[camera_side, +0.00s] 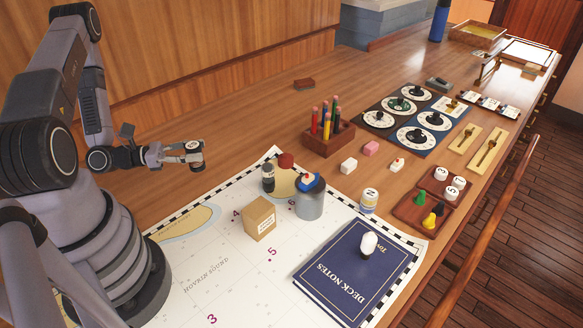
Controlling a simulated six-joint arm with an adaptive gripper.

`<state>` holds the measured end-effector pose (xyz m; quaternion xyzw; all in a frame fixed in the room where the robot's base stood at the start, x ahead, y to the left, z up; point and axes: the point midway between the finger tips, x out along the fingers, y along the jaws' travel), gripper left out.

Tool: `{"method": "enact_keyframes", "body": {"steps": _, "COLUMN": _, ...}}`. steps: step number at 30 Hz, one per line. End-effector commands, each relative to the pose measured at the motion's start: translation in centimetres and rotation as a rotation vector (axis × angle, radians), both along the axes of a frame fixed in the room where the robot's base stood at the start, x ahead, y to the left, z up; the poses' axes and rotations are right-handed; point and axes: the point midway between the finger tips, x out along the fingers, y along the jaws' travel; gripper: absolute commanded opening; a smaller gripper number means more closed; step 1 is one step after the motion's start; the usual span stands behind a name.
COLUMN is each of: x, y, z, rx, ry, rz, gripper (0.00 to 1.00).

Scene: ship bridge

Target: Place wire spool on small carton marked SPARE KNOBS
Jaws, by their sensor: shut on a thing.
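My gripper (196,154) is at the left, raised over the bare wood behind the chart. I cannot tell whether this is the wire spool, and I make out no clear spool elsewhere. A small brown carton (259,219) with a white label stands upright on the chart, right of and nearer than my gripper. Its print is too small to read. Its top is bare, and my gripper is well apart from it.
A grey canister (310,204) with a blue and orange thing on top and a dark bottle (267,178) stand close behind the carton. A navy book (340,280) lies to its right. A pencil block (329,140) stands farther back. The chart (190,270) left of the carton is clear.

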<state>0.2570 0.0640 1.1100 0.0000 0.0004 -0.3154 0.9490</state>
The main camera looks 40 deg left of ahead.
Motion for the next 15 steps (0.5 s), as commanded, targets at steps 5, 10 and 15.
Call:
{"method": "enact_keyframes", "body": {"steps": 5, "x": -0.5, "y": -1.3, "z": 0.7, "rx": 0.003, "ry": 0.000, "rz": -0.047, "gripper": 0.00}}
{"method": "enact_keyframes", "body": {"steps": 10, "x": 1.4, "y": -4.7, "z": 1.3, "rx": 0.009, "ry": 0.003, "rz": -0.196, "gripper": 0.00}}
{"method": "enact_keyframes", "body": {"steps": 15, "x": 3.2, "y": -9.4, "z": 2.2, "rx": 0.009, "ry": 0.003, "rz": -0.366, "gripper": 0.00}}
